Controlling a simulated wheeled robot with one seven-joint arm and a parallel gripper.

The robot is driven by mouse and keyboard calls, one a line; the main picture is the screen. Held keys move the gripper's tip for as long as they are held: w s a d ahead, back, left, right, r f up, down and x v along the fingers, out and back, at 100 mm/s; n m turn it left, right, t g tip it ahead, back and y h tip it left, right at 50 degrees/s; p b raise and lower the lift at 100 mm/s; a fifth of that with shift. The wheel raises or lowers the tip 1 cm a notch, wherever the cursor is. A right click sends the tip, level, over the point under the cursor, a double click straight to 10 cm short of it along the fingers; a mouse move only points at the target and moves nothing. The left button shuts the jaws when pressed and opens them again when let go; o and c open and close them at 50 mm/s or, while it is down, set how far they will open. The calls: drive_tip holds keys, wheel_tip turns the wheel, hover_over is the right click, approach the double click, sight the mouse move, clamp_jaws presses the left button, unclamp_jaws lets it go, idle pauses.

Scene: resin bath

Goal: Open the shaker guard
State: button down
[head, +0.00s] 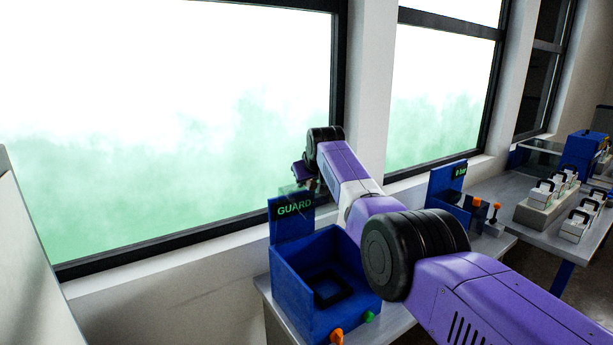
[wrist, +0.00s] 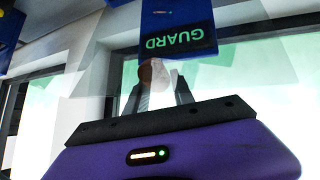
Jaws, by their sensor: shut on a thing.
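The shaker is a blue open-topped box (head: 318,285) on a bench, with a dark recess inside. A blue plate lettered GUARD (head: 292,208) stands at its back; it also shows upside down in the wrist view (wrist: 178,30). The guard is a clear, faint panel (wrist: 105,75) across the wrist view. My gripper (head: 304,182) is above and behind the sign, high over the box. In the wrist view my gripper (wrist: 155,82) is shut on a brownish-orange knob (wrist: 153,72) at the clear panel. The panel's exact tilt is hard to see.
An orange knob (head: 336,336) and a green knob (head: 369,316) sit at the box's front. Another blue station (head: 450,195) stands to the right, and white racks (head: 548,200) lie on a farther bench. The window wall (head: 220,235) is close behind my gripper.

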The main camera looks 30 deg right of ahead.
sight(310, 181)
drive_tip(key=shift+w+a+f+g, duration=0.15)
drive_tip(key=shift+f+g, duration=0.25)
drive_tip(key=shift+f, duration=0.3)
drive_tip(key=c, duration=1.1)
unclamp_jaws()
drive_tip(key=shift+w+r, duration=0.1)
drive_tip(key=shift+r, duration=0.35)
drive_tip(key=shift+b+v, duration=1.45)
drive_tip(key=shift+v, duration=2.3)
